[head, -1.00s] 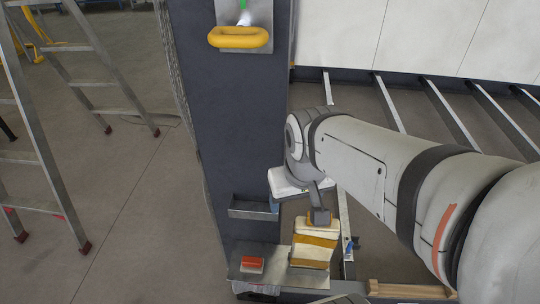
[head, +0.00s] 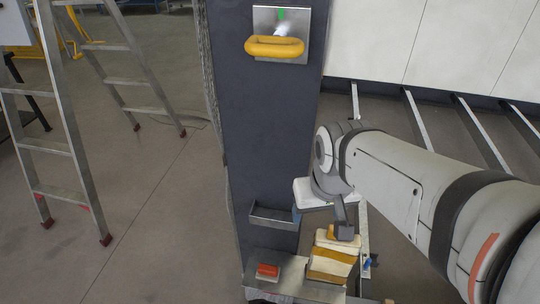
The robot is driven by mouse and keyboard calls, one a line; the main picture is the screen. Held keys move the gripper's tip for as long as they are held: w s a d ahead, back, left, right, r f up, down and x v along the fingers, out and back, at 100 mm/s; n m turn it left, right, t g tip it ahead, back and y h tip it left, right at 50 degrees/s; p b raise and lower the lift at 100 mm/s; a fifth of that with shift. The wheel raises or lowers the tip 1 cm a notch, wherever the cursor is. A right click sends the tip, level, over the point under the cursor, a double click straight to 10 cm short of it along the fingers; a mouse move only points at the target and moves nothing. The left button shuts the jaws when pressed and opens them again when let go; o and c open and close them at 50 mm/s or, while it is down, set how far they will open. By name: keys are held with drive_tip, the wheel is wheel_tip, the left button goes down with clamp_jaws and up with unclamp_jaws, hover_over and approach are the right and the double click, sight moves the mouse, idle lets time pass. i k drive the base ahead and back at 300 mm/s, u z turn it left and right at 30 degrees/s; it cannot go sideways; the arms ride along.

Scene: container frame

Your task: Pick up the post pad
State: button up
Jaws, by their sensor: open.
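I cannot tell for sure which thing is the post pad. A small orange-red pad with a pale base (head: 268,271) lies on the low metal shelf (head: 295,287) at the foot of the dark post (head: 262,130). A stack of white and yellow blocks (head: 331,263) stands to its right. My gripper (head: 343,232) points down at the top of this stack, to the right of the orange-red pad. It is small in view and its fingertips are hard to make out; it is open. Whether it touches the stack cannot be told.
A steel plate with a yellow handle (head: 275,46) is high on the post. A narrow metal tray (head: 273,216) is fixed lower on the post, above the shelf. Metal ladders (head: 65,150) stand at left on open floor. White panels (head: 430,40) and metal rails (head: 420,120) are at right.

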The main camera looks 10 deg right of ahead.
sight(332, 261)
drive_tip(key=z, duration=2.1)
drive_tip(key=k, duration=2.1)
drive_tip(key=u, duration=1.2)
drive_tip(key=i, duration=1)
drive_tip(key=u, duration=0.05)
